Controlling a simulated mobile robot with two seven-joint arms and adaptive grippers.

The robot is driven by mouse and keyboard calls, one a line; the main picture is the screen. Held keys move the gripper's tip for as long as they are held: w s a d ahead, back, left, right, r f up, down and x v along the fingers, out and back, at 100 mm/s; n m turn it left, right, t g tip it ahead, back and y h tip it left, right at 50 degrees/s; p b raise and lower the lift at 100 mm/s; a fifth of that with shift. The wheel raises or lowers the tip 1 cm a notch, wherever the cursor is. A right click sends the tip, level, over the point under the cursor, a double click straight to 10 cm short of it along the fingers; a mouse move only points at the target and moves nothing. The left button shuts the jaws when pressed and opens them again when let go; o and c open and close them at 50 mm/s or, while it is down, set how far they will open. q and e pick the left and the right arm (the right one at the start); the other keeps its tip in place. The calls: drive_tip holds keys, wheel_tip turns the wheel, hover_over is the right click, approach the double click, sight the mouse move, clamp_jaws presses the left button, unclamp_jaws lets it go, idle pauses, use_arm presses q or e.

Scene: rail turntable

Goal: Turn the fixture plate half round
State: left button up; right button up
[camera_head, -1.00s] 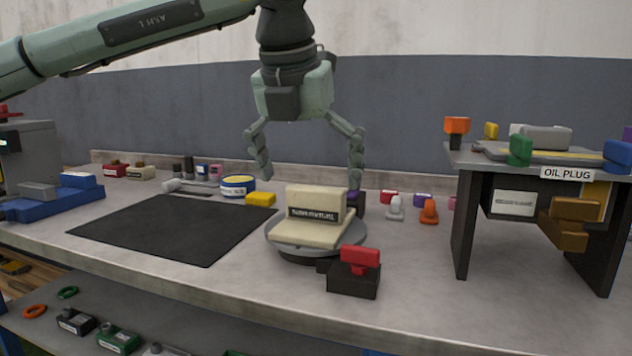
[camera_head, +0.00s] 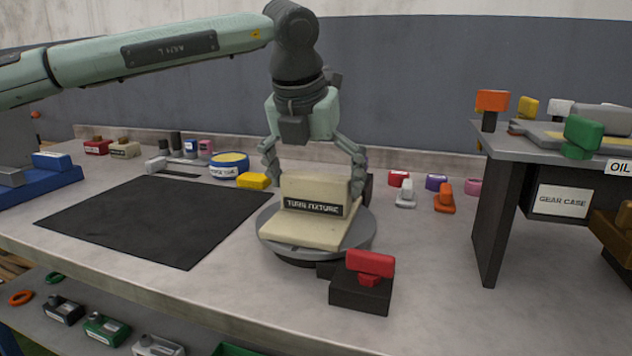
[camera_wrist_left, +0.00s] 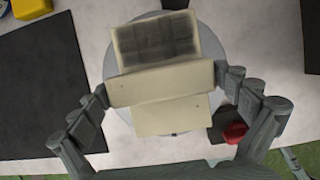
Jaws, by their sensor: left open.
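The cream fixture plate (camera_head: 300,229) lies on a round grey turntable (camera_head: 283,249) on the bench. Its upright block (camera_head: 316,188) carries a label reading "TURN FIXTURE". My left gripper (camera_head: 315,170) is open and points down, with its fingers at either side of the top of the upright block. In the left wrist view the fingertips (camera_wrist_left: 163,85) stand to the left and right of the upright block (camera_wrist_left: 160,83), and the plate (camera_wrist_left: 172,117) shows beyond it on both sides. I cannot tell whether a finger touches it. My right gripper is not in view.
A red-handled black block (camera_head: 361,294) stands close to the turntable's front right. A dark mat (camera_head: 150,221) lies to the left. A raised stand with a "GEAR CASE" label (camera_head: 562,201) is at the right. Small coloured parts line the back.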

use_arm(q)
drive_tip(key=shift+w+f, duration=0.1)
drive_tip(key=c, duration=1.3)
drive_tip(key=shift+c, duration=0.2)
